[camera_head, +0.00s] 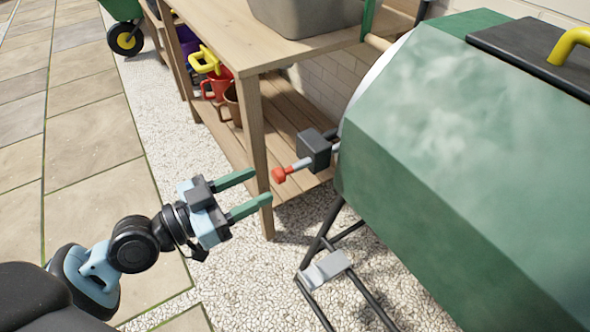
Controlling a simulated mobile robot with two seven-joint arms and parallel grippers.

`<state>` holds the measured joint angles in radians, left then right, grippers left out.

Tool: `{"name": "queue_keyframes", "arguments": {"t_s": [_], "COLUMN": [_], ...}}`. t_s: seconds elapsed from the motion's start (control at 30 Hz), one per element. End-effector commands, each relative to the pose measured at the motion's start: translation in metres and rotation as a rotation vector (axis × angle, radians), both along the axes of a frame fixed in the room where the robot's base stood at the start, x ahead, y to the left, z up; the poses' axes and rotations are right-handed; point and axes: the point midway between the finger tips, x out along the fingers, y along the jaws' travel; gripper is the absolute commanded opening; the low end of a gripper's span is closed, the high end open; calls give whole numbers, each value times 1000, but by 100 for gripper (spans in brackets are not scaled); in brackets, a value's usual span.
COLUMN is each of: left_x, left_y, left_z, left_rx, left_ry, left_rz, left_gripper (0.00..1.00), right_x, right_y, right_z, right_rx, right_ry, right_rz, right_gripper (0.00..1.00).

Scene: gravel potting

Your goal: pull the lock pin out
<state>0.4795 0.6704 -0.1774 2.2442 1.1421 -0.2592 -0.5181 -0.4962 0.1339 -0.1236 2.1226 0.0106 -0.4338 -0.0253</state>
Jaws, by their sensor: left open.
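The lock pin (282,174) has a red knob and a short grey shaft. It sticks out to the left of a dark block (314,150) beside the end of the green drum (450,150). My left gripper (262,189) is open, with its two green fingers apart and pointing right toward the red knob. The knob looks just beyond the fingertips, and nothing shows between the fingers. My right gripper is not in view.
A wooden bench (228,42) with a lower slat shelf stands behind, one leg close to my left fingers. A grey tub (300,18) is on top; red and brown pots (215,88) sit below. The drum's dark metal stand (318,250) has a grey pedal. Paving at left is clear.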

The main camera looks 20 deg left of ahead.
Motion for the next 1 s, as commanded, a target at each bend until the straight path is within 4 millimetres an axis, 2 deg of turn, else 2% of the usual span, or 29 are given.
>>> {"name": "queue_keyframes", "arguments": {"t_s": [0.23, 0.7, 1.0], "left_x": [9, 54, 61], "left_y": [-6, -42, -48], "left_z": [2, 0, 0], "left_rx": [-3, -1, 1], "left_ry": [-2, 0, 1], "left_rz": [3, 2, 1], "left_gripper": [48, 48, 48], "right_x": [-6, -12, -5], "right_y": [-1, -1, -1], "right_z": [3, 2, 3], "right_rx": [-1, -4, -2], "right_ry": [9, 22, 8], "right_rz": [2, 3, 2], "right_gripper": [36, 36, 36]}}
